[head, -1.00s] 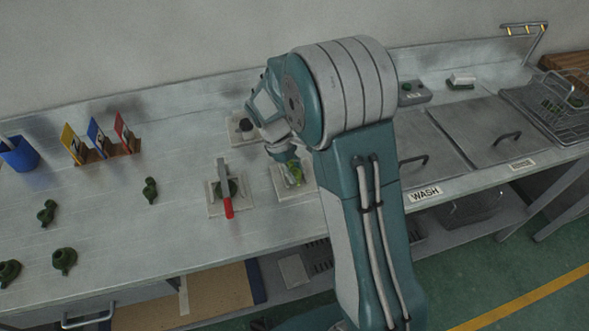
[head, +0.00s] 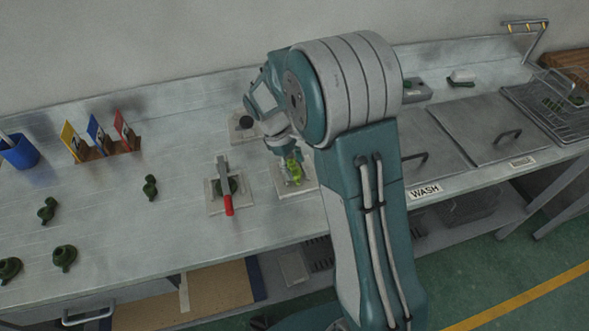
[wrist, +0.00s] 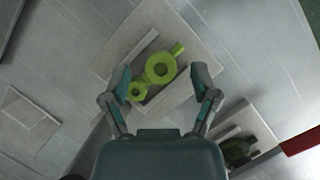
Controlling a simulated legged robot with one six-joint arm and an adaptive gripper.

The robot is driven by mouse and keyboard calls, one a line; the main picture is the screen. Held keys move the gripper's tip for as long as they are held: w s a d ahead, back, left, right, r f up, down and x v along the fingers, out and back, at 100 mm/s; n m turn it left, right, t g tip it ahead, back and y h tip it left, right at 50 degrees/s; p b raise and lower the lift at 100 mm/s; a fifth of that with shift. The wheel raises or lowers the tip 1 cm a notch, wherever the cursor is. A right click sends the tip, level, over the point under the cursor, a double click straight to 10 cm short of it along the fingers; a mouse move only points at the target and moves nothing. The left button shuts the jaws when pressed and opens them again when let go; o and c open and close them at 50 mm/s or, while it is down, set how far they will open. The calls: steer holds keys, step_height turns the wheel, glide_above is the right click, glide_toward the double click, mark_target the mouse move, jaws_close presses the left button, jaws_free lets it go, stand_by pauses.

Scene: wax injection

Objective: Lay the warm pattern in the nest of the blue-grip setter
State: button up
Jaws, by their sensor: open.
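The bright yellow-green pattern (wrist: 158,68) lies on a pale square setter (wrist: 112,68), between two raised bars; it also shows in the head view (head: 294,174). No blue grip shows; I cannot tell this setter's grip colour. My gripper (wrist: 162,90) is open, with a finger on either side of the pattern and gaps beside it. Whether the pattern is fully seated is not clear. A red-grip setter (head: 228,205) stands to the left in the head view, with a dark green pattern (head: 233,185) on it.
Several dark green patterns (head: 64,257) lie on the bench at left. Yellow, blue and red cards (head: 97,135) stand in a holder near a blue cup (head: 19,153). Another plate (wrist: 28,120) shows at left in the wrist view. WASH lids (head: 425,150) are at right.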

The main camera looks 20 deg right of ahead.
steer(key=v, duration=1.1)
steer(key=s+d+r+m+t+y, duration=0.25)
steer(key=s+r+m+t, duration=0.2)
steer(key=s+r, duration=0.6)
steer(key=s+f+m+t, duration=0.1)
steer(key=s+m+t, duration=0.3)
steer(key=s, duration=0.9)
steer(key=shift+s+d+m+y, duration=0.2)
steer(key=shift+d+m+y, duration=0.25)
steer(key=shift+m, duration=0.1)
steer(key=shift+f, duration=0.1)
